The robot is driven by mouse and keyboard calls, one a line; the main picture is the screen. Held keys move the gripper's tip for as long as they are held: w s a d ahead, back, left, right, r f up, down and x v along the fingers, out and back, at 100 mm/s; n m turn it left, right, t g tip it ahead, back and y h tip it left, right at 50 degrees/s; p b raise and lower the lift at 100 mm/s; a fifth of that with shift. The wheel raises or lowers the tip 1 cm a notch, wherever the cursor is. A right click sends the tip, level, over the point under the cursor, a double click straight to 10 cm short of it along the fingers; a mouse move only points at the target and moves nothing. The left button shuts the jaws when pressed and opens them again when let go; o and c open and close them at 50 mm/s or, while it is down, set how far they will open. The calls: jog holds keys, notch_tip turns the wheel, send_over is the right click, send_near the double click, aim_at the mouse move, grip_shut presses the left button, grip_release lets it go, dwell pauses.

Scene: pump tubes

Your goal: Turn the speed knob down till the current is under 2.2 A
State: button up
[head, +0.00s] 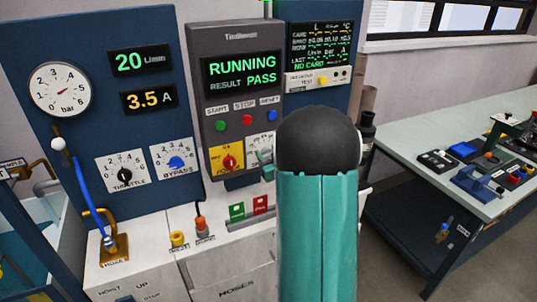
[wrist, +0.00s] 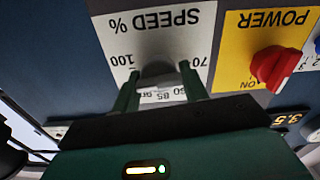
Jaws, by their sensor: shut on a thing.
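The speed knob (wrist: 157,70) is a grey knob on a white SPEED % plate (wrist: 165,28), which appears upside down in the wrist view. My gripper (wrist: 158,80) has one finger on each side of the knob and is shut on it. The scale numbers 70 and 100 show beside the fingers; the knob's exact setting is not clear. In the head view, the speed plate (head: 261,142) is partly hidden by my gripper and arm. The current display (head: 149,99) reads 3.5 A.
The red power knob (wrist: 272,66) is close beside the speed plate. The console screen (head: 242,70) shows RUNNING and RESULT PASS. The flow display (head: 140,61) reads 20 L/min. Throttle (head: 124,175) and bypass (head: 176,162) knobs are on the blue panel at left.

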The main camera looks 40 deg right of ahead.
jog(key=shift+a+n, duration=0.1)
jog(key=shift+n, duration=2.1)
jog(key=o, duration=1)
jog(key=v, duration=1.4)
jog(key=shift+w, duration=0.1)
jog(key=shift+w, duration=0.1)
